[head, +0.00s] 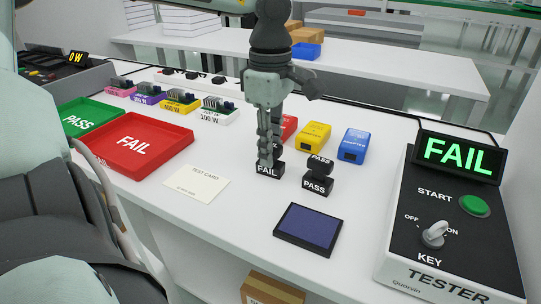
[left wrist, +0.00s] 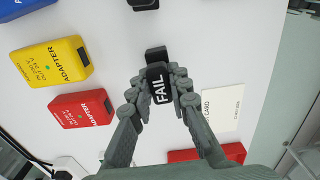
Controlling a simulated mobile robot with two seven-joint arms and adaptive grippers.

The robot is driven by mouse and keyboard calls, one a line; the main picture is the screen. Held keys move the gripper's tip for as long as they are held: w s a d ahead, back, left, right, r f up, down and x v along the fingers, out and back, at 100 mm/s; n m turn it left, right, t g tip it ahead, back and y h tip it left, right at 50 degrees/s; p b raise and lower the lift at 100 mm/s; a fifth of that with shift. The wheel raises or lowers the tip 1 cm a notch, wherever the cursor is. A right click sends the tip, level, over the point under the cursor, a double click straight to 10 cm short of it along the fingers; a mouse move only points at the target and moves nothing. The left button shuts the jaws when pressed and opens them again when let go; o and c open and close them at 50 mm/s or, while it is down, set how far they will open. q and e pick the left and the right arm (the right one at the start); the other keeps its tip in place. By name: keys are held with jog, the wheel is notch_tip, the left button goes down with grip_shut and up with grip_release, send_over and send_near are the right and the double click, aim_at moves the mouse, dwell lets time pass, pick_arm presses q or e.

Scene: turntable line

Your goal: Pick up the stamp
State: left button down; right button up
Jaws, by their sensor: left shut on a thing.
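The black FAIL stamp (head: 267,172) is at the middle of the white table. My left gripper (head: 269,152) points down over it and is shut on its upper part. In the left wrist view the stamp's FAIL label (left wrist: 159,88) shows between the two fingers of my left gripper (left wrist: 163,80). I cannot tell whether the stamp's base touches the table. The black PASS stamp (head: 317,184) stands upright just to the right, apart from the gripper. My right gripper is not in view.
Red, yellow (head: 313,136) and blue (head: 353,145) adapters lie behind the stamps. A dark pad (head: 308,229) and a test card (head: 197,184) lie in front. The red FAIL tray (head: 170,162) is left; the tester (head: 395,240), its display reading FAIL, is right.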

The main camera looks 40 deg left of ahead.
pick_arm(q)
jog(key=shift+r, duration=0.6)
jog(key=r, duration=0.3)
jog(key=shift+s+a+r, duration=0.35)
jog(key=shift+r, duration=0.05)
jog(key=s+a+r+b, duration=0.3)
jog(key=s+a+r, duration=0.3)
jog(key=s+a, duration=0.1)
jog(key=shift+s, duration=0.45)
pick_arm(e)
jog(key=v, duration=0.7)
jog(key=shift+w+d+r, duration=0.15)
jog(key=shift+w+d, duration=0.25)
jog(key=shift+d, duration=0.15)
